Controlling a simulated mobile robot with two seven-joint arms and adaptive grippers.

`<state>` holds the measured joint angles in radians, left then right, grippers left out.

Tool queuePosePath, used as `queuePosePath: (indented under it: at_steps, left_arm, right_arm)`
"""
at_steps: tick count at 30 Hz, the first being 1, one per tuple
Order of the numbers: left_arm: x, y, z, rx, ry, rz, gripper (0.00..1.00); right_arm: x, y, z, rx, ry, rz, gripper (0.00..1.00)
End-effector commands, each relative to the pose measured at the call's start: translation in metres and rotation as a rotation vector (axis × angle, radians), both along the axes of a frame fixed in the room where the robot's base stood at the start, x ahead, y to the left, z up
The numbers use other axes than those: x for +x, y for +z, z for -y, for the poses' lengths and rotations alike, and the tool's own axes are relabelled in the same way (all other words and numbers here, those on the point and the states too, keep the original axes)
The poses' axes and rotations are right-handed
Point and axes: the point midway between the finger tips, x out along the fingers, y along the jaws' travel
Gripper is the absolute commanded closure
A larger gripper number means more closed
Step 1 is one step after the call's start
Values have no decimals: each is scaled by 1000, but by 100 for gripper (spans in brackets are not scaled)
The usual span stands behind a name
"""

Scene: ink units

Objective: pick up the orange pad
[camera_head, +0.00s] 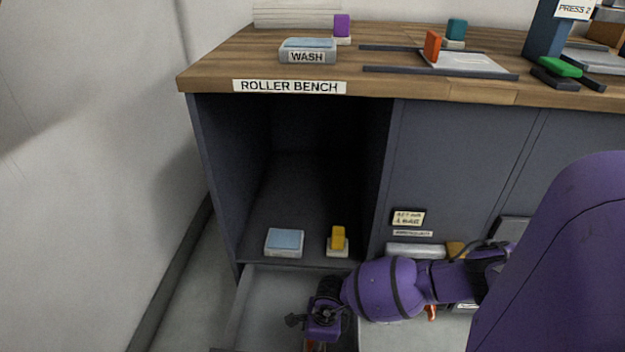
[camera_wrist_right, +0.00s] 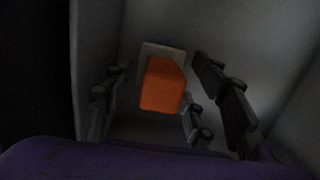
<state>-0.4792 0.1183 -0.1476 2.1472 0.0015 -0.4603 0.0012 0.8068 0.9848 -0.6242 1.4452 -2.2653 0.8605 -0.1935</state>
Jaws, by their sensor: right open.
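In the right wrist view an orange pad (camera_wrist_right: 162,86), a block on a pale square base (camera_wrist_right: 150,50), sits between the two fingers of my right gripper (camera_wrist_right: 165,98). The fingers are apart, with one on each side of the pad. In the head view my right gripper (camera_head: 316,325) points down into an open drawer (camera_head: 265,300) below the bench; only a sliver of orange shows under it. Another orange block (camera_head: 432,47) stands on the bench top. My left gripper is not in view.
The open cubby above the drawer holds a pale blue pad (camera_head: 284,241) and a yellow block (camera_head: 338,238) on a white base. The drawer walls are close around my right gripper. The bench top holds a WASH tray (camera_head: 308,53), a purple block (camera_head: 342,26) and a teal block (camera_head: 456,29).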

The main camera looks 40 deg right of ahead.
Motion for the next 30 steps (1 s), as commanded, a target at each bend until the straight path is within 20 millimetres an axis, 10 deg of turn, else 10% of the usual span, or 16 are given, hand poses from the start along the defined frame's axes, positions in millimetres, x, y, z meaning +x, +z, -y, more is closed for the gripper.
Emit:
queuePosePath:
  at_steps: [6, 17, 30]
  left_arm:
    - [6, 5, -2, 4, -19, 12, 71]
    - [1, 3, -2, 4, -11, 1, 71]
    - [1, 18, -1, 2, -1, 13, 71]
  right_arm:
    - [2, 1, 0, 0, 1, 3, 50]
    - [1, 1, 0, 0, 0, 3, 97]
    - [3, 32, 1, -1, 0, 9, 98]
